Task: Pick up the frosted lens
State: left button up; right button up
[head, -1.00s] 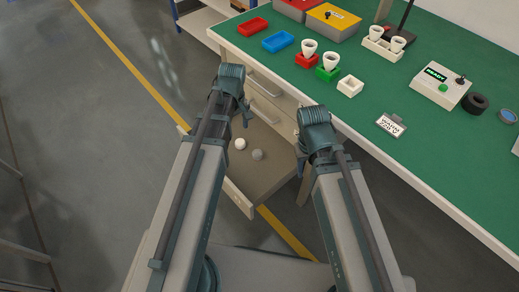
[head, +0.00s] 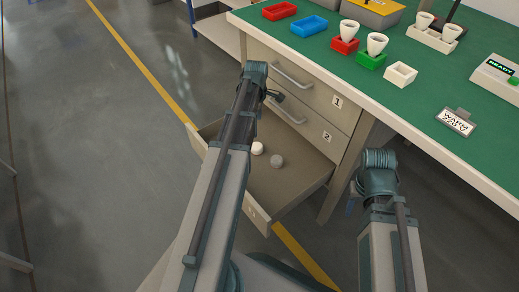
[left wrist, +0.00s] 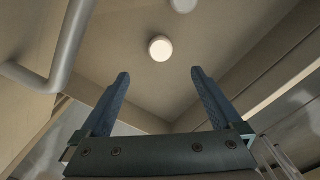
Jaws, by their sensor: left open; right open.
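Two small round pieces lie on the floor of the open lower drawer (head: 300,180): a white one (head: 257,148) and a grey one (head: 277,161). I cannot tell for certain which is the frosted lens; the white one looks paler and matte. In the left wrist view the white piece (left wrist: 161,48) lies beyond the fingertips, with the other piece (left wrist: 183,5) cut by the top edge. My left gripper (left wrist: 157,75) is open and empty over the drawer. In the head view my right gripper (head: 354,192) is low beside the bench, its fingers mostly hidden.
The closed upper drawer with its handle (head: 292,75) is above the open one. The green bench top (head: 400,105) overhangs at right, carrying red (head: 279,11) and blue (head: 309,26) trays and several cups in holders. Floor left of the drawer is clear.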

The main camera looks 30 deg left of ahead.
pick_arm(q)
jog(key=b, duration=0.8)
send_over(256, 146)
jog(key=f, duration=0.8)
jog(key=shift+w+d+f, duration=0.1)
jog(key=shift+w+f, duration=0.1)
jog(key=shift+f, duration=0.05)
notch_tip(256, 146, down, 5)
jog(key=b, duration=0.5)
jog(key=shift+f, duration=0.15)
jog(key=c, duration=1.4)
jog(key=shift+r, duration=0.25)
